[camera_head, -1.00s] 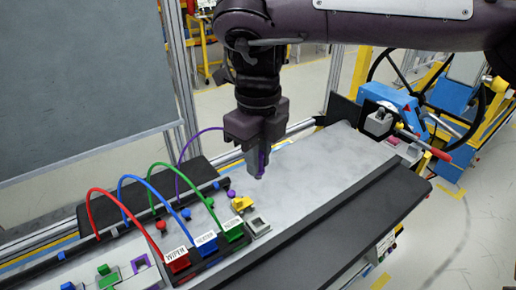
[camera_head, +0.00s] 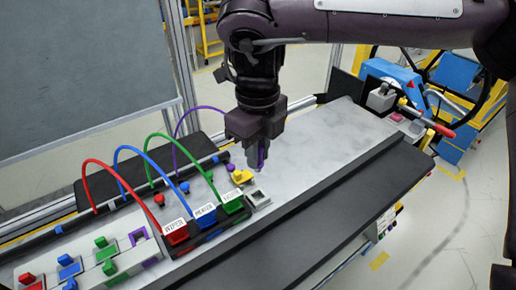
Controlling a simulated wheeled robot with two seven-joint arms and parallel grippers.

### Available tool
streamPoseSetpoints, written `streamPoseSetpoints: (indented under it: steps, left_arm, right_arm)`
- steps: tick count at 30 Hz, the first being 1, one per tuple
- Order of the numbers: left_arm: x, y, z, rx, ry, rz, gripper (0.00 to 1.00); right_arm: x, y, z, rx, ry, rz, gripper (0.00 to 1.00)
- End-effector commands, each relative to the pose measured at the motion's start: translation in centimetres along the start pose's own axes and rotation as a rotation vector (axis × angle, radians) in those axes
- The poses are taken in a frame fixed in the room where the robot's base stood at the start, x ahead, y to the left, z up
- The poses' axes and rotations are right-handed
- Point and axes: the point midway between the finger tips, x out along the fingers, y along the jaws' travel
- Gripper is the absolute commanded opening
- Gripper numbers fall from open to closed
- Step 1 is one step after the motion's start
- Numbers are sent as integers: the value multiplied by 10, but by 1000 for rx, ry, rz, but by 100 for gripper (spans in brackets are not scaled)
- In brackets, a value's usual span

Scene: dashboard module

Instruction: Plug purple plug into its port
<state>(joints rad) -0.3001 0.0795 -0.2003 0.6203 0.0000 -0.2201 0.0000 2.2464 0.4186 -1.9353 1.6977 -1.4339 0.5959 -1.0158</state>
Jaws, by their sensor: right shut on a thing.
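The purple plug (camera_head: 263,154) is between the fingers of my right gripper (camera_head: 257,165), mostly hidden by them. A purple cable (camera_head: 197,108) arches from it to the left. My right gripper points down just above and behind an empty grey square socket (camera_head: 257,198), apart from it. This socket is at the right end of the row of red (camera_head: 178,236), blue (camera_head: 206,218) and green (camera_head: 233,205) plugs, which sit in place with white labels. Another square piece with a purple edge (camera_head: 138,237) lies at the lower left. My left gripper is not in view.
A yellow piece (camera_head: 241,176) stands close behind the grey socket. Red (camera_head: 122,186), blue and green cables arch on the left. Several coloured switches sit at the lower left. The grey panel (camera_head: 320,142) to the right is bare.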

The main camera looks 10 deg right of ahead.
Motion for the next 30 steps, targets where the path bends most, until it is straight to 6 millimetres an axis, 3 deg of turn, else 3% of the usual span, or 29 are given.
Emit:
streamPoseSetpoints:
  steps: [30]
  left_arm:
    - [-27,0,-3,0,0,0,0]
  right_arm:
    - [-1,91,41,-3,1,0,0]
